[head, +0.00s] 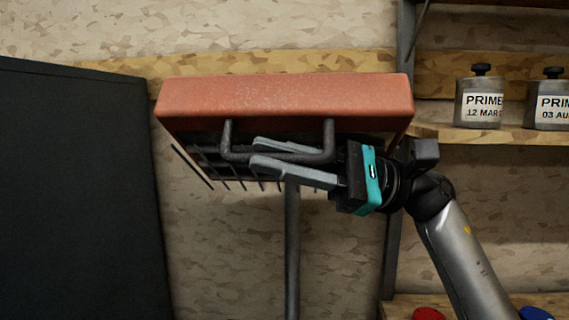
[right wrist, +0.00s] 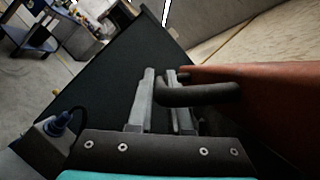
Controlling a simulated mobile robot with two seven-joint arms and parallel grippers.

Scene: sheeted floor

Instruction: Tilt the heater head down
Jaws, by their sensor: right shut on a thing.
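The heater head (head: 285,97) is a red-orange box on a thin grey pole (head: 292,245), with a dark grille (head: 197,160) showing along its underside. A dark U-shaped handle (head: 328,137) hangs from its near side. My right gripper (head: 256,152) reaches in from the right and is shut on the handle, one finger above the other at the handle's lower bar. In the right wrist view the handle (right wrist: 205,94) runs from the red heater head (right wrist: 275,105) to the fingers (right wrist: 160,76); the exact contact is partly hidden. My left gripper is not in view.
A large dark panel (head: 80,190) stands close at the left. Shelves at the right hold labelled primer tins (head: 482,98), and red and blue items sit lower down. A dark upright (head: 393,240) stands behind my right wrist. The right wrist view shows a blue cart (right wrist: 35,40).

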